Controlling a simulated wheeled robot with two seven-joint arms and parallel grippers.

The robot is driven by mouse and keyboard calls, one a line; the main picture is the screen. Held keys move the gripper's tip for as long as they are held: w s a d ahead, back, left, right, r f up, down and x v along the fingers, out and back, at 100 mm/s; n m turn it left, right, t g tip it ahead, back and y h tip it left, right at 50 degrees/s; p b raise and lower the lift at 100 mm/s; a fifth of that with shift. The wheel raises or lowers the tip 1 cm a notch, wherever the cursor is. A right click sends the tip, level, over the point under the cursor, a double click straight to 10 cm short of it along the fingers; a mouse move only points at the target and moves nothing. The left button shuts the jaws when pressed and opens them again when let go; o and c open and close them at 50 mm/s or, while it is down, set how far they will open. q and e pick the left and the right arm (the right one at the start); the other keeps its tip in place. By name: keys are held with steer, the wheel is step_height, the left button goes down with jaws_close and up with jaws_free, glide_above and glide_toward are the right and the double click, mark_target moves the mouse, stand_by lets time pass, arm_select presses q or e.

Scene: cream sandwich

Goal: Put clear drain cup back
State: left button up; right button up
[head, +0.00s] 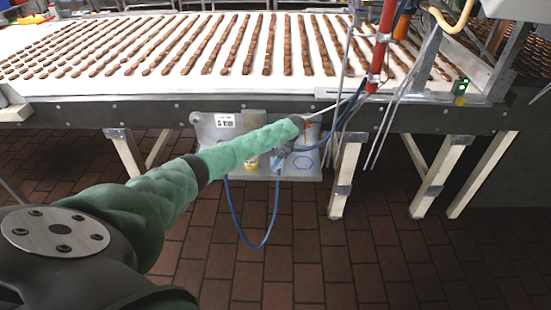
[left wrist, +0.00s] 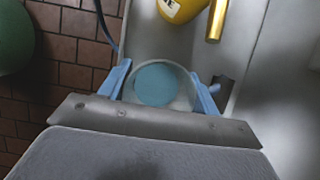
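The clear drain cup (left wrist: 178,98) is a round, see-through cup with a teal disc showing inside, in the left wrist view. The blue fingers of my left gripper (left wrist: 160,70) lie against both its sides, shut on it. In the head view my left gripper (head: 282,153) is at the grey metal shelf (head: 235,137) under the conveyor, partly hidden by my green-sleeved arm; the cup is hard to make out there. I cannot tell whether the cup touches the shelf. My right gripper is not in view.
A yellow container (head: 251,164) is on the shelf, also at the top of the left wrist view (left wrist: 180,8) beside a gold cylinder (left wrist: 217,18). A blue hose (head: 235,220) loops below. The conveyor (head: 130,88) carries rows of brown bars.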

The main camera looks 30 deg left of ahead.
arm_select(q)
steer(key=o, duration=0.4)
steer(key=shift+o, duration=0.2)
